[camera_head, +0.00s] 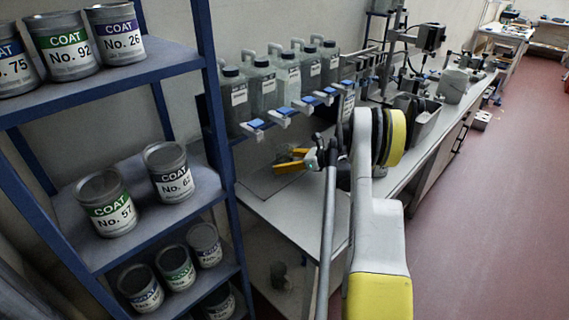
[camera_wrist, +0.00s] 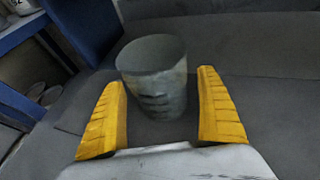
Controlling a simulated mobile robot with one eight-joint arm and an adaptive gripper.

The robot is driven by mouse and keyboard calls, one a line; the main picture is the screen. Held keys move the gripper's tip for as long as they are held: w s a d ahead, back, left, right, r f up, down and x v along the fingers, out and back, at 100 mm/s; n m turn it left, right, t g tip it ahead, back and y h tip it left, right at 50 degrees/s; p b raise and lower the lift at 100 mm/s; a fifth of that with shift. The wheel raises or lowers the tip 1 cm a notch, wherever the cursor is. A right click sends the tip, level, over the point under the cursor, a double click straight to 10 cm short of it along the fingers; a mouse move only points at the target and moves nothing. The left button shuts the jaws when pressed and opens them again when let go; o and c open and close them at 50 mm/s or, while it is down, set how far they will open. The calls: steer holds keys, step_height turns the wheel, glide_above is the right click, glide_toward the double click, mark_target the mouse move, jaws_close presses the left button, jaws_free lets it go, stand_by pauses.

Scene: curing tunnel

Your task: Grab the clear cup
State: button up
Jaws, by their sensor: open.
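The clear cup (camera_wrist: 153,80) stands upright on a grey surface in the wrist view, see-through and greyish. It is just beyond and partly between the two yellow fingers of my gripper (camera_wrist: 163,112). The fingers are spread apart, with a gap visible on each side of the cup, and they do not appear to touch it. In the head view my gripper (camera_head: 291,160) is low over the near end of the workbench, and I cannot make out the cup there.
A blue-framed shelf (camera_head: 150,72) with several paint cans stands close at the left. Several clear jugs (camera_head: 262,85) with blue-tabbed taps line the wall behind the bench (camera_head: 265,205). Machines (camera_head: 415,100) occupy the bench farther back. The red floor at right is mostly clear.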

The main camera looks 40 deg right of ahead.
steer(key=c, duration=1.4)
steer(key=shift+c, duration=0.2)
steer(key=shift+r, duration=0.25)
